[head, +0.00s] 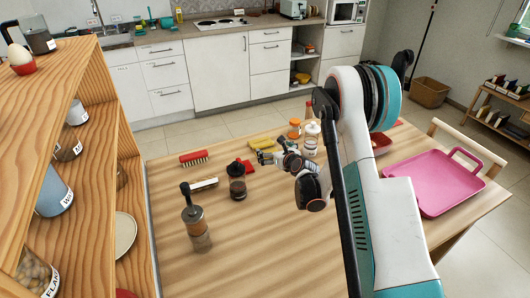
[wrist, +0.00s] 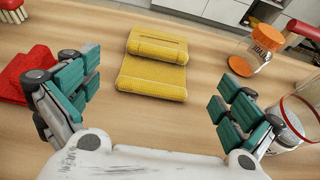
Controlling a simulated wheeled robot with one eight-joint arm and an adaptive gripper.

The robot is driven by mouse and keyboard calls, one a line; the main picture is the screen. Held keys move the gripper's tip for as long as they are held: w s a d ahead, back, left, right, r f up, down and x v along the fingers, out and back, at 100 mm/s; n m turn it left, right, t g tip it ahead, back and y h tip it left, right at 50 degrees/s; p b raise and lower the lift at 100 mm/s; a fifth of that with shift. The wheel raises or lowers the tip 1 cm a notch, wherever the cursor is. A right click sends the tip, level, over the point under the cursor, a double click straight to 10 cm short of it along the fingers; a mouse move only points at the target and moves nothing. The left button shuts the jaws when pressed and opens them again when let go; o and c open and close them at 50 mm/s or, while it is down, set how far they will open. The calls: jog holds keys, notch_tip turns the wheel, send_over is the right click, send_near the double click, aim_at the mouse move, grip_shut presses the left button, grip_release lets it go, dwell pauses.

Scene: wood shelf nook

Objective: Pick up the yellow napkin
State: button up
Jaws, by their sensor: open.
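The yellow napkin (wrist: 152,78) lies folded on the wooden table, in the upper middle of the wrist view. In the head view it (head: 262,143) shows small, partly hidden behind my gripper (head: 272,157). In the wrist view my gripper (wrist: 153,90) is open, its two teal-padded fingers wide apart on either side of the napkin's lower part in the picture. Nothing is between the pads, and no contact with the napkin is visible.
A red cloth (wrist: 28,75) lies left of the fingers. An orange-lidded jar (wrist: 255,52) and a glass jar (wrist: 296,122) stand close on the right. A pink tray (head: 435,185) is at the table's right. Bare table lies around the napkin.

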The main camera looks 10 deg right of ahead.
aim_at(264, 146)
jog(key=x, duration=0.3)
jog(key=shift+f, duration=0.1)
jog(key=b+x, duration=0.3)
jog(key=x, duration=0.1)
jog(key=shift+w+a+f, duration=0.2)
jog(key=shift+f, duration=0.1)
jog(key=shift+w, duration=0.3)
jog(key=shift+c, duration=0.2)
jog(key=c, duration=0.9)
